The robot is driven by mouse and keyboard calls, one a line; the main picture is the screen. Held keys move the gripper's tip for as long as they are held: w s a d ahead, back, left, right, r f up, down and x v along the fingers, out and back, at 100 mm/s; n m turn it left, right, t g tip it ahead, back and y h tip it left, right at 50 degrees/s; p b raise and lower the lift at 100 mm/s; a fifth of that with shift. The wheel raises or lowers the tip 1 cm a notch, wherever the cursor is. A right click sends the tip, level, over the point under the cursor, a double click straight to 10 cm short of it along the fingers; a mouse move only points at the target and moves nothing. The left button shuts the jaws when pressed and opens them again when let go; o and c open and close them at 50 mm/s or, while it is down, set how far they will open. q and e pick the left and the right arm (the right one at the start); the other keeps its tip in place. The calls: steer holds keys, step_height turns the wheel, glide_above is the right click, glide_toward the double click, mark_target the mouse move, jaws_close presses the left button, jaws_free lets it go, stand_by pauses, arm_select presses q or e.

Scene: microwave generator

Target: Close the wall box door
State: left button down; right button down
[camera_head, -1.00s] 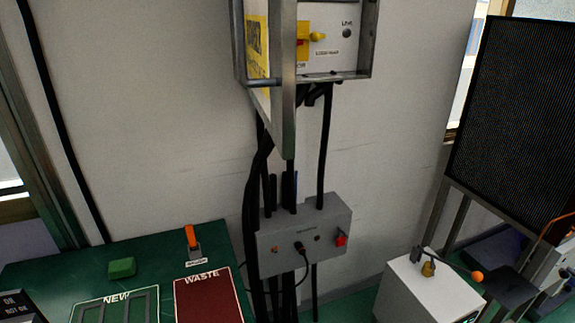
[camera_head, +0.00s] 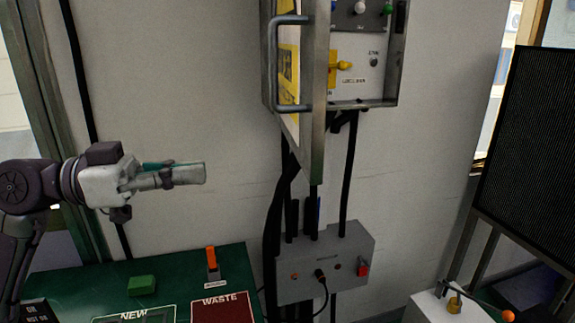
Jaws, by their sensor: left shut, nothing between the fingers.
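The wall box (camera_head: 374,98) is mounted on the wall at the top centre, its upper part cut off by the picture edge. Its door (camera_head: 317,130) stands open, swung out toward me on the left side of the box. A grey bar handle (camera_head: 276,62) is on the door's outer face, beside a yellow label. Inside the box are a yellow switch and several knobs. My left gripper (camera_head: 204,173) is shut and empty, in front of the wall to the left of the door and below the handle, apart from both. My right gripper is not in view.
Black cables run from the box down to a grey socket box (camera_head: 345,252). A green table (camera_head: 75,285) at lower left carries a green block (camera_head: 141,285), an orange-handled switch (camera_head: 212,262) and a red WASTE tray (camera_head: 222,308). A dark panel (camera_head: 530,150) stands at right.

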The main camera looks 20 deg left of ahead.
mark_target(306, 165)
arm_select(q)
steer(key=p+x, duration=0.4)
steer(key=x, duration=0.2)
steer(key=p+x, duration=0.3)
steer(key=x, duration=0.3)
steer(key=shift+w+d+r+p, duration=0.2)
steer(key=shift+d+p, duration=0.1)
steer(key=shift+p, duration=0.1)
steer(key=shift+w+d+f, duration=0.2)
steer(key=shift+w+d, duration=0.05)
steer(key=shift+d, duration=0.15)
steer(key=shift+w+d, duration=0.1)
